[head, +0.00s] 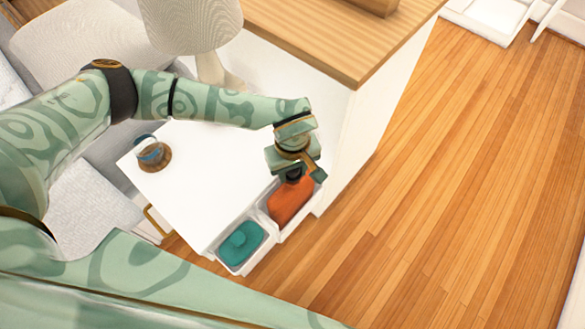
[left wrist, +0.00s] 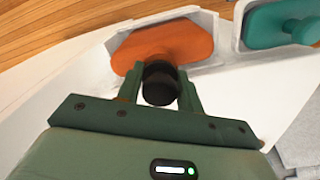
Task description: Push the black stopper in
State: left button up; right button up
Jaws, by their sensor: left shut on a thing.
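The black stopper (left wrist: 160,87) shows in the left wrist view between the fingers of my left gripper (left wrist: 159,80), which is shut on it. Just beyond it is an orange flask-like body (left wrist: 168,42), and the stopper overlaps its near edge. How deep the stopper sits in it cannot be seen. The orange body lies in a white open bin (head: 288,236) at the table's edge. My right gripper is not in view.
A second white bin (head: 246,268) holds a teal piece (head: 241,243). A blue cup (head: 149,149) stands on a brown coaster on the white table (head: 190,205). A wood-topped cabinet (head: 345,120) stands close to the gripper, right and behind. Wooden floor (head: 450,190) is clear.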

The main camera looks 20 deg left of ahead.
pick_arm(q)
jog(key=shift+f, duration=0.1)
dwell(0.3)
jog(key=o, duration=1.4)
jog(key=shift+s+f, duration=0.2)
jog(key=shift+s, duration=0.1)
jog(key=shift+o, duration=0.2)
jog(key=shift+a+r, duration=0.1)
jog(key=shift+w+r+p, duration=0.2)
jog(key=shift+r+p, duration=0.55)
jog(key=shift+r, duration=0.15)
jog(key=shift+r+p, duration=1.7)
jog(key=shift+r, duration=0.6)
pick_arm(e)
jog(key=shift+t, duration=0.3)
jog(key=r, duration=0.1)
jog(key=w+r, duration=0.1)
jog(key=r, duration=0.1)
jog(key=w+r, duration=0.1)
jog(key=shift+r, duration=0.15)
pick_arm(q)
jog(key=shift+f, duration=0.1)
